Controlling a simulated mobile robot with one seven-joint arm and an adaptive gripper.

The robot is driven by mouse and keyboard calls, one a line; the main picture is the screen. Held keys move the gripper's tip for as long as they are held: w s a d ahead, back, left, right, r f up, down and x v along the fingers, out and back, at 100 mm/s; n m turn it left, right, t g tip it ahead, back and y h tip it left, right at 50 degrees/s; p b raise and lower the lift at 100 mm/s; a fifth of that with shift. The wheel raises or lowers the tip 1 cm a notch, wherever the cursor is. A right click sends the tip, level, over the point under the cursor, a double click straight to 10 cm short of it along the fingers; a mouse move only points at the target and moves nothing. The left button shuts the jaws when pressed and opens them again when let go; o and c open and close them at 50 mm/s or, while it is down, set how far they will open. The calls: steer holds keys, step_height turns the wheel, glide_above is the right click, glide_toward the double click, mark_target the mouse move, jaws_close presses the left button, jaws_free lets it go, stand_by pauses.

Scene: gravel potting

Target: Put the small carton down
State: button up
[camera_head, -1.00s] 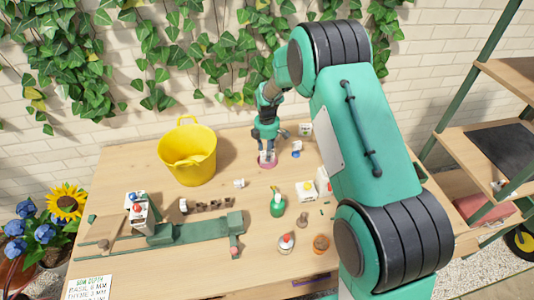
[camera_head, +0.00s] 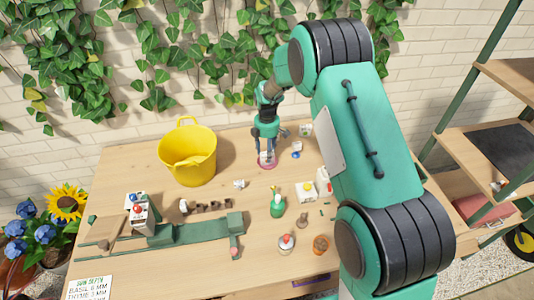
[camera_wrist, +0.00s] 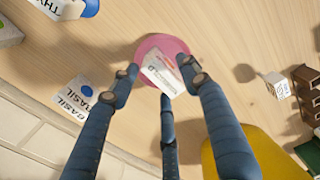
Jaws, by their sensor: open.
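The small carton (camera_wrist: 161,73), white with printed marks, is at the pink saucer (camera_wrist: 150,43) in the wrist view. It also shows as a white shape (camera_head: 266,158) over the pink saucer (camera_head: 267,166) in the head view. My gripper (camera_wrist: 160,76) is open, with its blue fingers spread around the carton. The fingers hide part of the carton and the saucer's near edge. I cannot tell whether a finger still touches the carton.
A yellow bucket (camera_head: 188,160) stands left of my gripper; its rim also shows in the wrist view (camera_wrist: 262,155). A small white box (camera_head: 239,184) lies in front. Labels lie beside the saucer, including a BASIL one (camera_wrist: 74,98).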

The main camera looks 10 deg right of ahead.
step_height(320, 180, up, 11)
steer(key=p, duration=0.2)
stand_by(0.3)
stand_by(0.7)
steer(key=s+d+r+m+t, duration=0.1)
steer(key=s+r+m, duration=0.3)
steer(key=s+r, duration=0.65)
steer(key=s+d+r+m+t, duration=0.15)
steer(key=s+r+m, duration=0.4)
steer(key=r, duration=0.85)
steer(key=s+r+m+t, duration=0.1)
steer(key=s+m, duration=0.3)
steer(key=s, duration=1)
steer(key=s+d+r+m+t, duration=0.1)
steer(key=s+r+m, duration=0.3)
steer(key=s, duration=1.1)
steer(key=shift+s+d+r+t, duration=0.15)
steer(key=shift+s+d+t, duration=0.05)
steer(key=shift+t, duration=0.35)
